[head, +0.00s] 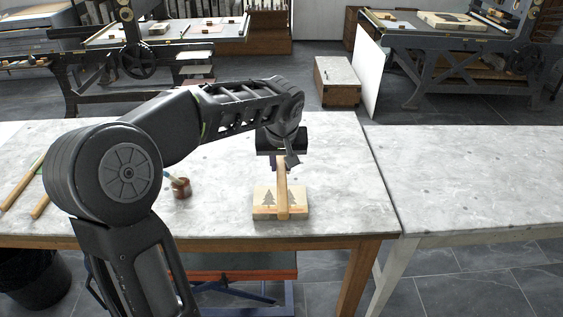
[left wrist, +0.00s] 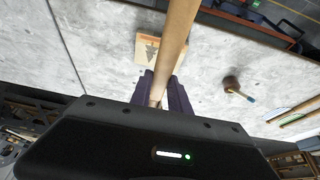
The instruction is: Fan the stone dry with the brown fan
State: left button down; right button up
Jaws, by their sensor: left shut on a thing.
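The stone (head: 262,210) is a pale beige block with dark tree pictures on its face, lying near the front edge of the grey table. It also shows in the left wrist view (left wrist: 145,50), partly covered by the fan. The brown fan (head: 282,190) shows as a long, light-brown wooden piece, seen narrow, reaching down from my left gripper (head: 281,160) across the stone. In the left wrist view the fan (left wrist: 176,40) runs out between the fingers (left wrist: 162,93), which are shut on it. I cannot tell whether it touches the stone. My right gripper is not in view.
A small brown jar (head: 181,187) with a brush stands left of the stone. Wooden-handled rods (head: 22,187) lie at the table's left. A second grey table (head: 470,185) adjoins on the right and is bare. Presses stand behind, with a wooden box (head: 337,95) on the floor.

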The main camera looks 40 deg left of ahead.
pick_arm(q)
notch_tip(320, 180, down, 6)
jog(key=b, duration=0.3)
dwell(0.4)
